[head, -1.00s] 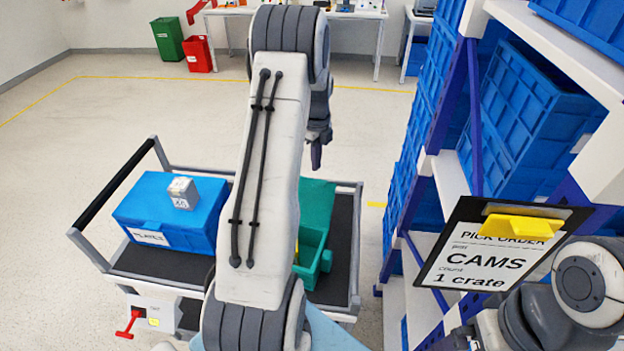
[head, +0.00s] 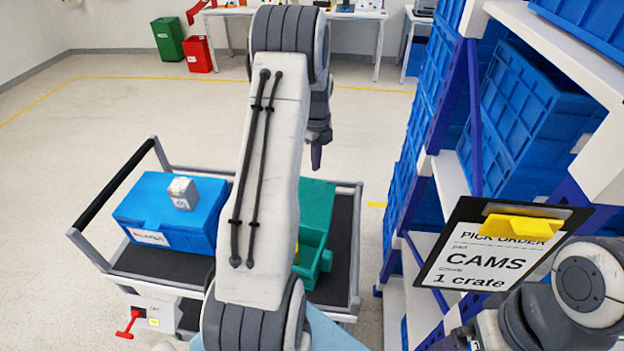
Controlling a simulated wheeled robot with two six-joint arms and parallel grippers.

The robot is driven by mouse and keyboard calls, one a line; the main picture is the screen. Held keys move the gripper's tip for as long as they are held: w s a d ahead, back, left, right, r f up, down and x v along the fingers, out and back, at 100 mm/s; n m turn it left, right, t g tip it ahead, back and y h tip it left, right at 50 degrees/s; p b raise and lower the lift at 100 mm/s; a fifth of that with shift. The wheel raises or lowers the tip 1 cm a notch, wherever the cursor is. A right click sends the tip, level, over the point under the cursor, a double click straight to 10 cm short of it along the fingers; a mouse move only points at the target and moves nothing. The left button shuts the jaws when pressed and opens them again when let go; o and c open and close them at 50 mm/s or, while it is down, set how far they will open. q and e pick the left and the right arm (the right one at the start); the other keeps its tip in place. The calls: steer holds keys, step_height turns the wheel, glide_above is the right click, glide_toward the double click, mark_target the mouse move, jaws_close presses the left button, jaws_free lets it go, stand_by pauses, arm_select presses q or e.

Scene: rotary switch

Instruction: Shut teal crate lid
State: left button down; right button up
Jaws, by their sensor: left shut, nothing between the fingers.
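The teal crate (head: 312,264) stands on the cart, mostly hidden behind my left arm. Its lid (head: 317,203) shows as a darker teal panel at the crate's far side and looks raised open, with the crate's inside partly visible below it. My left gripper (head: 316,160) points down above and beyond the lid, apart from it in the picture; its fingers are shut and hold nothing. At the lower right, part of my right arm shows, but its gripper is out of view.
The cart (head: 340,255) also carries a blue crate (head: 165,215) with a small grey box (head: 183,193) on top. A red lever (head: 128,325) sits at its front left. Shelving with blue crates (head: 530,120) and a pick order clipboard (head: 490,255) stand right. Floor beyond the cart is clear.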

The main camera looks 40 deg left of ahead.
stand_by(0.4)
arm_select(q)
step_height(320, 180, down, 4)
steer(key=b, duration=0.2)
steer(key=shift+f+b, duration=0.25)
steer(key=shift+b, duration=0.05)
stand_by(0.3)
steer(key=shift+s+d+r, duration=0.85)
steer(key=shift+s+d, duration=1.1)
steer(key=shift+s, duration=3.1)
step_height(320, 180, up, 6)
steer(key=p, duration=0.5)
